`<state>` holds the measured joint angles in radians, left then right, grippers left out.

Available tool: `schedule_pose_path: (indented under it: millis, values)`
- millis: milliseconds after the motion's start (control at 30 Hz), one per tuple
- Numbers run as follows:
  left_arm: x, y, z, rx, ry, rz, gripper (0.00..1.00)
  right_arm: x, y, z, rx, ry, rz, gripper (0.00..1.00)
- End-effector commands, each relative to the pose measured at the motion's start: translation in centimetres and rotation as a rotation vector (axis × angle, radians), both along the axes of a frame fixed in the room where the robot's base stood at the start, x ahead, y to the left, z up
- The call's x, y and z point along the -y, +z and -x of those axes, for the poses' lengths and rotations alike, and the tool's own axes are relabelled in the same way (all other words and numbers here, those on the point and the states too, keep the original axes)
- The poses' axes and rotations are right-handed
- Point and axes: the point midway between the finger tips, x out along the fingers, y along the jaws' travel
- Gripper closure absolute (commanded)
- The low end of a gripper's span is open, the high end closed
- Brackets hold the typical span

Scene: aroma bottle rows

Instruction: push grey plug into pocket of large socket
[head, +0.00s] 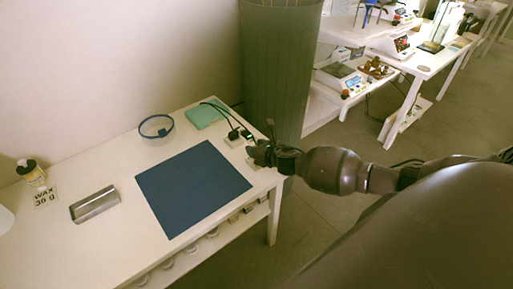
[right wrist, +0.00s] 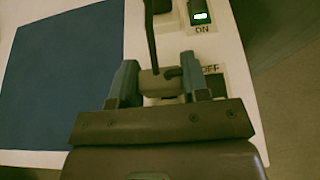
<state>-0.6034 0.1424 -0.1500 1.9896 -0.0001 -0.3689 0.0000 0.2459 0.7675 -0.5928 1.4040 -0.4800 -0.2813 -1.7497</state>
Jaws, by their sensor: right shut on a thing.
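The grey plug (right wrist: 158,84) is between the two fingers of my right gripper (right wrist: 158,78) in the right wrist view, with a dark cable running up from it. My right gripper also shows in the head view (head: 262,152), shut at the table's right end. A white socket area with a dark window (right wrist: 215,86) and the word OFF lies just right of the plug. Another white socket with a green light (right wrist: 201,17) and the word ON is above it. The plug hides the pocket beneath it, so I cannot tell how deep it sits. My left gripper is not in view.
A blue mat (head: 193,186) lies left of the gripper. A teal pad (head: 206,115), a blue-rimmed glass dish (head: 156,126), a metal tray (head: 95,204) and a small bottle (head: 31,173) are on the white table.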

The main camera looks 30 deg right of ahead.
Motion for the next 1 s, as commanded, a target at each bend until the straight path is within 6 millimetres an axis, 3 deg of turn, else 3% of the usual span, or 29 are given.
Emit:
schedule_pose_path:
  millis: [1000]
  values:
    - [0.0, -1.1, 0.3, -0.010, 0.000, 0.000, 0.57, 0.0, -1.4, 0.0, 0.000, 0.000, 0.000, 0.81]
